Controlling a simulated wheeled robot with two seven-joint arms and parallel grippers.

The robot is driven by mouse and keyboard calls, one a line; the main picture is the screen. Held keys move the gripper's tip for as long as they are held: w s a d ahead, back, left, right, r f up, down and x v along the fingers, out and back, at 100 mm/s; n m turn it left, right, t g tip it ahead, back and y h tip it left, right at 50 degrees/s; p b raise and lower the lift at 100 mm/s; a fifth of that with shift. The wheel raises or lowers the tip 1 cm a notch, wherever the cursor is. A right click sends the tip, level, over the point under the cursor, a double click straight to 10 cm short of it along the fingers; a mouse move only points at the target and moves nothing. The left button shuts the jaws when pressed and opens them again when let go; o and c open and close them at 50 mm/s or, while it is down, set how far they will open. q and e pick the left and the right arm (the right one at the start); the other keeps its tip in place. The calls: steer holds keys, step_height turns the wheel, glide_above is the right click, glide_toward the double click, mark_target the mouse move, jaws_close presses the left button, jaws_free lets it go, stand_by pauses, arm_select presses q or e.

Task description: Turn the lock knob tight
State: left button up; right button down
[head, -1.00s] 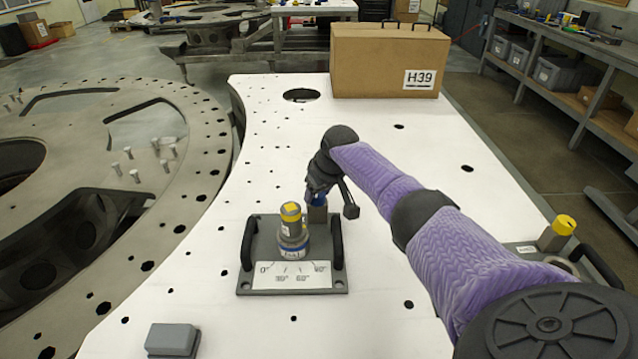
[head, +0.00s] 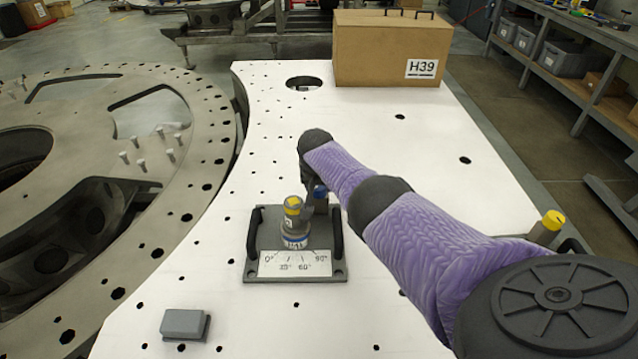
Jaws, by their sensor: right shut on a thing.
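The steel fixture plate (head: 262,232) lies on the white table, with a dark handle on each side and a white angle scale at its front. A grey post (head: 293,222) with a yellow top and a blue ring stands upright on it. Just behind and right of the post is a small blue-topped part (head: 320,191), which looks like the lock knob. My right gripper (head: 320,198) reaches down there from above and is shut on it. The wrist and the post hide much of the fingers and the knob. My left gripper is out of view.
A grey block (head: 184,323) lies at the front left of the table. A cardboard box marked H39 (head: 380,50) stands at the back. A yellow-topped post (head: 547,226) is at the right edge, partly behind my arm. The middle right of the table is clear.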

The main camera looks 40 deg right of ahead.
stand_by(0.3)
steer(key=shift+c, duration=2.4)
jaws_free()
steer(key=o, duration=0.3)
steer(key=shift+o, duration=0.2)
steer(key=p+v, duration=0.8)
steer(key=v, duration=0.2)
steer(key=shift+f, duration=0.1)
